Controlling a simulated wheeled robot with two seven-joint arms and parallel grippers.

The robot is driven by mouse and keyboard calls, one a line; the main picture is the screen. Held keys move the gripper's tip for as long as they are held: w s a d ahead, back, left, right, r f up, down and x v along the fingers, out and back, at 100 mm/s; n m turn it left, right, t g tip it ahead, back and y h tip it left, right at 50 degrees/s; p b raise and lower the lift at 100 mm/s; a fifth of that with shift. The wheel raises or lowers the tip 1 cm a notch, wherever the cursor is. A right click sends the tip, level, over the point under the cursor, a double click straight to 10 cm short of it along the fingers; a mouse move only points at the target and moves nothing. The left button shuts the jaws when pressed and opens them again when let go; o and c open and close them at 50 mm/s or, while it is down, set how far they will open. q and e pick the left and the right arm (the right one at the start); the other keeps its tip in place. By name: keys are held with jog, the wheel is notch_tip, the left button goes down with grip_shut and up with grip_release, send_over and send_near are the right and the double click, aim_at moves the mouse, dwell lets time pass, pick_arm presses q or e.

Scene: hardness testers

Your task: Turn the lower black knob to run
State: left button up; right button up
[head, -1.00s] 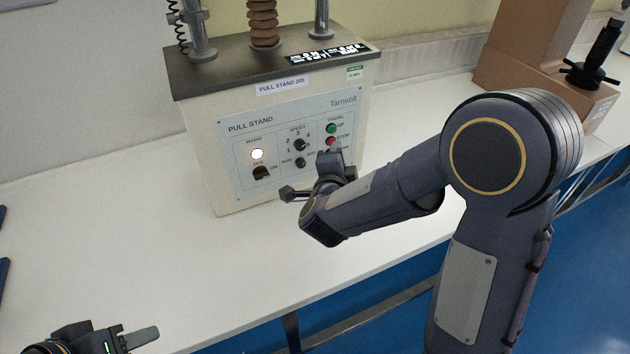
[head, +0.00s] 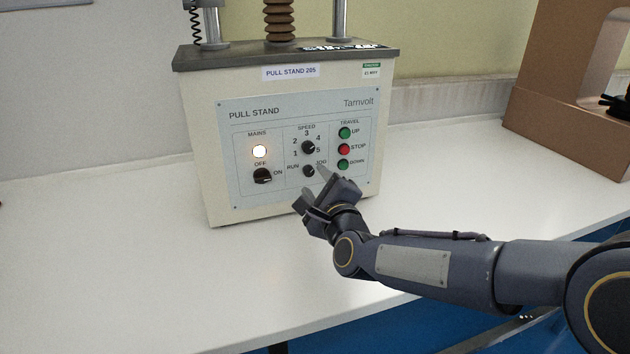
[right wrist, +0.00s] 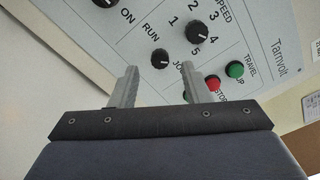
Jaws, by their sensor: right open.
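The lower black knob (head: 309,171) is on the front panel of the pull stand, between the RUN and JOG labels. In the right wrist view the knob (right wrist: 160,58) lies just beyond my fingertips, roughly centred between them. Its pale mark seems to lean to the JOG side, but it is too small to be sure. My right gripper (head: 311,186) is open and empty, just in front of and below the knob; it also shows in the right wrist view (right wrist: 159,76). The fingers appear apart from the knob. My left gripper is out of view.
The speed knob (head: 308,147) is right above. The green and red travel buttons (head: 344,149) are close on the right, the mains switch (head: 263,176) on the left. The white bench (head: 130,270) is clear in front. A brown machine (head: 560,85) stands at the right.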

aim_at(309, 173)
jog(key=shift+x, duration=1.6)
jog(key=shift+c, duration=0.4)
grip_shut()
